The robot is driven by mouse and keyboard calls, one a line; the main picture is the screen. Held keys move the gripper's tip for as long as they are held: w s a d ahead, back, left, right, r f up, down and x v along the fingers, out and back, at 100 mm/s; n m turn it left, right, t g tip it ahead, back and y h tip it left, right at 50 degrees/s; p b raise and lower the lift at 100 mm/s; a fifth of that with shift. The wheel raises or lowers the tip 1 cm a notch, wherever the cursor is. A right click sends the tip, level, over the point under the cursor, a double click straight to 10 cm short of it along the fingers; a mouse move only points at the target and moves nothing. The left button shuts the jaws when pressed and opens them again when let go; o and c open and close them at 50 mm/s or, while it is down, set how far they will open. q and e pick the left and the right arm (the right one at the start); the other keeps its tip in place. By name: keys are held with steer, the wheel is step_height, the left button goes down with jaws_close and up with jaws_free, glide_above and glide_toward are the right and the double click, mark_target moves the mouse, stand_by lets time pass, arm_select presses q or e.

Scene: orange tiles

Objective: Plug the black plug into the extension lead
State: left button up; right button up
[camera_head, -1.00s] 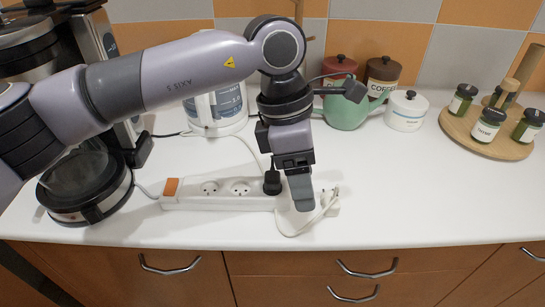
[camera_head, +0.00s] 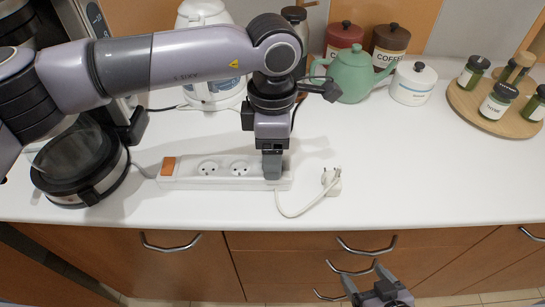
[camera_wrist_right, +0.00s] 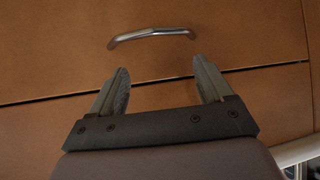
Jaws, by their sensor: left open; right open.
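The white extension lead (camera_head: 208,184) lies along the counter with round sockets facing up and an orange switch at its left end. My left gripper (camera_head: 272,166) points down at the lead's right part, its fingers at the socket area and covering it. The black plug cannot be made out now; the left gripper hides the place where it stood. Whether it sits between the fingers cannot be told. My right gripper (camera_head: 364,277) is open and empty in front of the drawers, below the counter edge. Its open fingers also show in the right wrist view (camera_wrist_right: 161,78).
A white plug (camera_head: 331,181) on a white cable lies right of the lead. A coffee maker (camera_head: 80,165) stands left, a white kettle (camera_head: 213,75), green teapot (camera_head: 352,73) and canisters behind. A spice board (camera_head: 480,118) is far right. The right counter front is clear.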

arm_select(q)
steer(key=c, duration=1.2)
arm_select(e)
steer(key=shift+w, duration=0.1)
arm_select(q)
steer(key=shift+r, duration=0.1)
